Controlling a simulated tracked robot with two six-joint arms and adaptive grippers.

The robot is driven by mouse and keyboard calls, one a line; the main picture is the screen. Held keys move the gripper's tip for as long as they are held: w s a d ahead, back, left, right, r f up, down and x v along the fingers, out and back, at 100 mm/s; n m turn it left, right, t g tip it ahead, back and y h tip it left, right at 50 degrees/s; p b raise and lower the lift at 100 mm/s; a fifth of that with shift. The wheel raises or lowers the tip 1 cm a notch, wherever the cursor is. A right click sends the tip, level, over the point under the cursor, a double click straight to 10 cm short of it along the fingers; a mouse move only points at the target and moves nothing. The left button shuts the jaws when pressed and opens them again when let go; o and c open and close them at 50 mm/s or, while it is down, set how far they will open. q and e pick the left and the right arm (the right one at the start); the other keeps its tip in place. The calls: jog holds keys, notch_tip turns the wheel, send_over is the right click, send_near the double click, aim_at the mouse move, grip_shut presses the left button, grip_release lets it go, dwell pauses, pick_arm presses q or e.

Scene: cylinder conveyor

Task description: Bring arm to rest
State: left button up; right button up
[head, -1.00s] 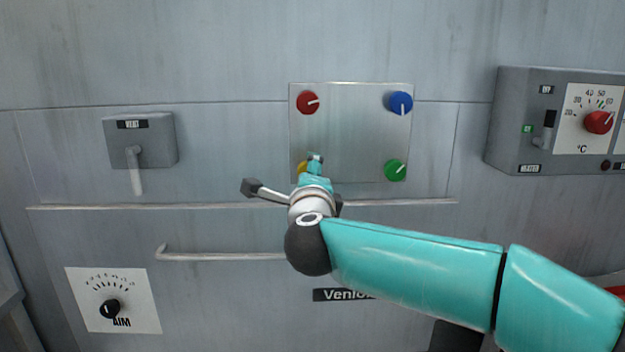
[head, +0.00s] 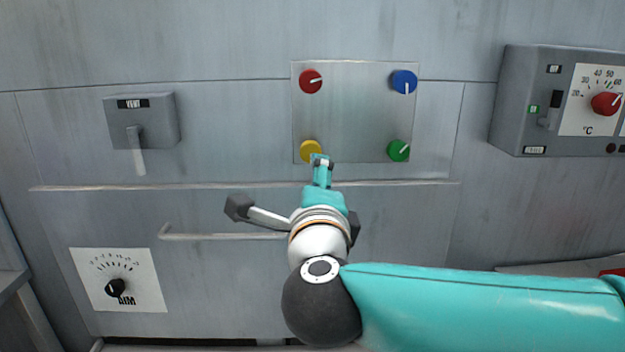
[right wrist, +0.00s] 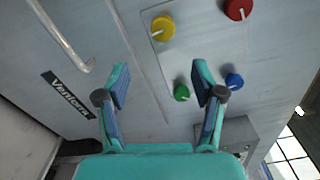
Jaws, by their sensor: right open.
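My right arm comes in from the right in the head view. Its gripper (head: 321,162) points at the wall, just below the yellow knob (head: 310,151), and overlaps the knob's lower edge in the picture. In the right wrist view the two fingers of my right gripper (right wrist: 160,82) stand wide apart with nothing between them. The yellow knob also shows there (right wrist: 162,29), beyond the fingers and apart from them. My left gripper is not in view.
The metal panel (head: 353,112) also carries a red knob (head: 311,81), a blue knob (head: 404,81) and a green knob (head: 398,150). A bar handle (head: 215,237) sticks out behind my arm. A vent lever box (head: 141,121) is left, a heater box (head: 525,100) right.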

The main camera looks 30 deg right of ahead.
aim_at(309, 154)
dwell(0.3)
jog(key=x, duration=1.2)
jog(key=shift+w+r, duration=0.1)
jog(key=shift+r, duration=0.05)
jog(key=shift+a, duration=0.1)
